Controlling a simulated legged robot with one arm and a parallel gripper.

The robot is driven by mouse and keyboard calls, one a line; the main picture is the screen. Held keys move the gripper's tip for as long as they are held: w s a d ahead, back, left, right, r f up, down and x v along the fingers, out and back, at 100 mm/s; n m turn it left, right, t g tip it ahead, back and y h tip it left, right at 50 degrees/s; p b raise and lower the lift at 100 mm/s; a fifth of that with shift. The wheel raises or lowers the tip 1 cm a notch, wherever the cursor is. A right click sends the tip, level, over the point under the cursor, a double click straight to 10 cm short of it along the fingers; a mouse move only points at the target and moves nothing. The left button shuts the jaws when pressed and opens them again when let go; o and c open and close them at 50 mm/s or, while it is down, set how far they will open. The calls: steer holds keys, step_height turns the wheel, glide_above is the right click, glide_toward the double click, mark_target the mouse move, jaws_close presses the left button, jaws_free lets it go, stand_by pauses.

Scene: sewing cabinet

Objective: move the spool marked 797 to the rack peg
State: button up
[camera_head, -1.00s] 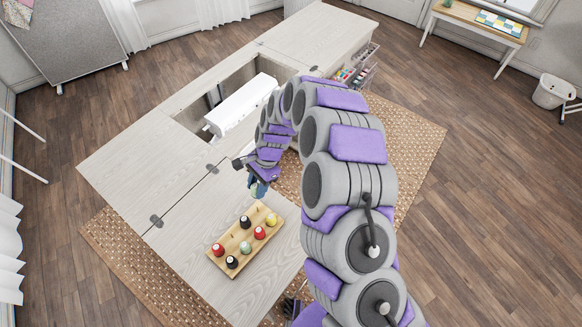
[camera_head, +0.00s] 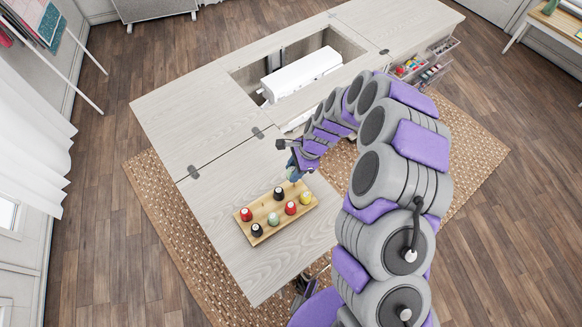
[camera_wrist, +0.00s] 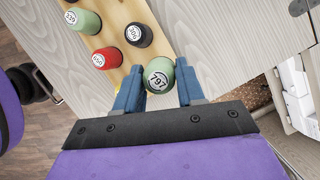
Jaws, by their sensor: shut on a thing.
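The green spool marked 797 (camera_wrist: 159,75) sits between the two blue fingers of my gripper (camera_wrist: 158,88) in the wrist view, its label facing the camera. My gripper (camera_head: 293,174) is shut on it at the far end of the wooden rack (camera_head: 262,207) in the head view. In the wrist view the held spool is beside the rack's end edge or overlaps it. I cannot tell its height above the rack. A bare peg is not clear now; the gripper and spool may cover it.
The rack bears red (camera_head: 290,208), black (camera_head: 278,192), yellow (camera_head: 305,198) and green (camera_head: 273,219) spools close to my gripper. A white sewing machine (camera_head: 302,75) sits in the cabinet opening behind. The pale tabletop (camera_head: 225,205) left of the rack is clear.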

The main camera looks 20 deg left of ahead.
steer(key=shift+d+p, duration=0.3)
steer(key=shift+d, duration=0.2)
steer(key=shift+a, duration=0.25)
steer(key=shift+d+r+p, duration=0.1)
steer(key=shift+d+p, duration=0.15)
steer(key=shift+p, duration=0.1)
stand_by(1.3)
steer(key=shift+d+r, duration=0.1)
steer(key=shift+r, duration=0.1)
steer(key=shift+a, duration=0.2)
